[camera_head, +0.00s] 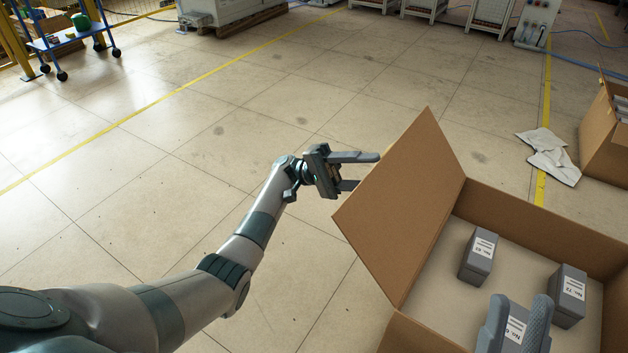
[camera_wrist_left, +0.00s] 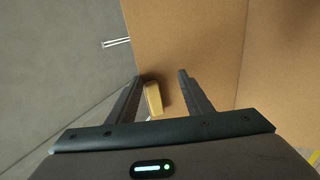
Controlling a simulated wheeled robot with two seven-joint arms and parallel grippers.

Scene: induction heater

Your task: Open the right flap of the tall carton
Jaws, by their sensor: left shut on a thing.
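The open brown carton is at the lower right of the head view (camera_head: 545,225). The flap on its left side in the picture (camera_head: 405,210) stands up, tilted outward. My left gripper (camera_head: 362,171) is at this flap's outer edge.
Grey labelled boxes (camera_head: 479,256) (camera_head: 568,296) stand inside the carton. A second carton (camera_head: 605,130) is at the right edge, with a white cloth (camera_head: 548,155) on the floor beside it.

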